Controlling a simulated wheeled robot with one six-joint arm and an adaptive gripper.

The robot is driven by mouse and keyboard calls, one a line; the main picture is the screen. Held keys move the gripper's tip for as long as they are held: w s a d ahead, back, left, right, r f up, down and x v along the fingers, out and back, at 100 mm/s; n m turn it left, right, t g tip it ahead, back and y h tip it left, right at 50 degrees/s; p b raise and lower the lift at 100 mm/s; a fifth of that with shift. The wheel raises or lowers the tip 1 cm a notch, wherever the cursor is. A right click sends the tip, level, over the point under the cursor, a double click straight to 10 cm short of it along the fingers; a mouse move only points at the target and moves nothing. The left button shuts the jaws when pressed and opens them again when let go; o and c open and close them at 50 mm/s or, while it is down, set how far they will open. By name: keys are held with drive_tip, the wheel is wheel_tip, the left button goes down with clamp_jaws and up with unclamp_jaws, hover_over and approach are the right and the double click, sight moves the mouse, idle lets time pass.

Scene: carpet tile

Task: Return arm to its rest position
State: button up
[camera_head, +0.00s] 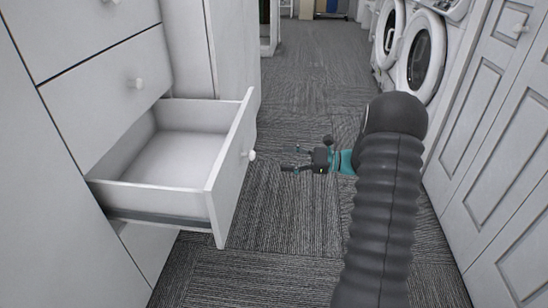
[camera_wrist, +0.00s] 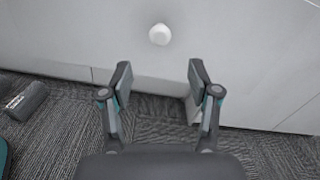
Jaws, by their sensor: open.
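My gripper (camera_head: 290,160) is at the end of my dark arm, over the carpet to the right of an open white drawer (camera_head: 230,170). The drawer stands pulled out and its inside looks empty. In the wrist view my gripper (camera_wrist: 160,80) is open, with its two fingers wide apart and nothing between them. Ahead of the fingers is a white front with a round white knob (camera_wrist: 160,34). The knob also shows on the drawer front in the head view (camera_head: 250,155). The gripper is apart from the knob.
White cabinets with closed drawers (camera_head: 100,90) stand on the left. White panelled doors (camera_head: 500,150) and front-loading machines (camera_head: 420,55) line the right. Grey carpet (camera_head: 310,75) runs clear between them toward the back.

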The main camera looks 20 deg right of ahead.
drive_tip(key=shift+s+d, duration=0.25)
drive_tip(key=shift+d, duration=0.3)
drive_tip(key=s+a+f+n+g+h, duration=0.1)
drive_tip(key=s+f+n+g+h, duration=0.15)
drive_tip(key=s+f, duration=0.45)
drive_tip(key=s+a+n+g+h, duration=0.3)
drive_tip(key=s+n+g+h, duration=0.1)
drive_tip(key=s, duration=0.2)
drive_tip(key=s+a+r+n+t+h+p, duration=0.2)
drive_tip(key=s+r+n+h, duration=0.3)
drive_tip(key=s+r, duration=0.5)
drive_tip(key=s+a+r+n+t+h+p, duration=0.2)
drive_tip(key=s+a+r+n+h, duration=0.3)
drive_tip(key=r, duration=0.9)
drive_tip(key=s+n+t, duration=0.1)
drive_tip(key=s+n, duration=0.2)
drive_tip(key=s, duration=0.2)
drive_tip(key=shift+p, duration=0.4)
